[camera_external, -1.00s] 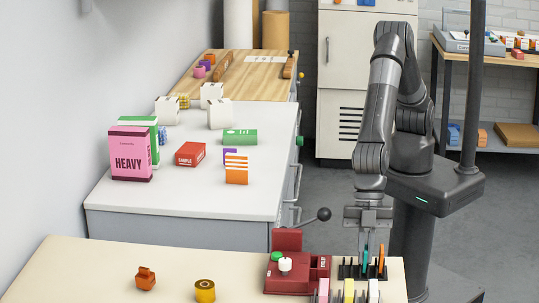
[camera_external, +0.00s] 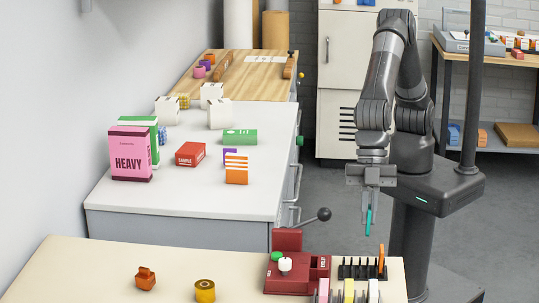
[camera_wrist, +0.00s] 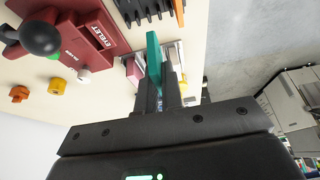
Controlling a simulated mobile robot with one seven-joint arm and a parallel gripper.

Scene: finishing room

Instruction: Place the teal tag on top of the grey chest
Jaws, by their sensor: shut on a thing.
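My gripper (camera_external: 369,205) is shut on the teal tag (camera_external: 368,221), a thin flat strip hanging down from the fingertips. It is held upright above the black slotted rack (camera_external: 357,270), apart from it. In the wrist view the teal tag (camera_wrist: 154,55) sticks out beyond the fingers. A large grey-sided cabinet (camera_external: 180,223) with a pale top stands behind the cream table, left of my gripper. It may be the grey chest; I cannot tell for sure. Its top holds several boxes and white blocks, with bare room at the front.
A dark red eyelet press (camera_external: 287,278) with a black-knobbed lever (camera_external: 324,214) stands left of the rack. An orange tag (camera_external: 381,262) stands in the rack's right end. An orange object (camera_external: 145,278) and a yellow roll (camera_external: 205,291) lie on the cream table (camera_external: 60,270).

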